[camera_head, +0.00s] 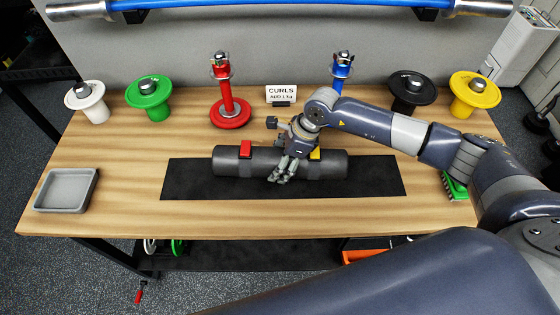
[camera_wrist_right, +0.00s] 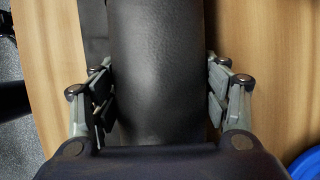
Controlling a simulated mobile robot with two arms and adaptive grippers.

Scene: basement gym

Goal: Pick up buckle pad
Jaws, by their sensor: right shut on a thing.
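The buckle pad (camera_head: 325,167) is a dark grey cylinder with a red buckle (camera_head: 245,149) and a yellow buckle (camera_head: 315,154). It lies lengthwise left to right over a black mat (camera_head: 375,178) on the wooden table. I cannot tell a gap between pad and mat. My right gripper (camera_head: 283,169) is shut on the pad near its middle, between the two buckles. In the right wrist view the pad (camera_wrist_right: 160,60) runs between the two grey fingers of the gripper (camera_wrist_right: 160,98), one on each side. My left gripper is not in view.
A red post (camera_head: 227,100) and a blue post (camera_head: 341,70) stand behind the pad, with a "CURLS" sign (camera_head: 281,94) between. A grey tray (camera_head: 67,190) sits at left. The front strip is clear.

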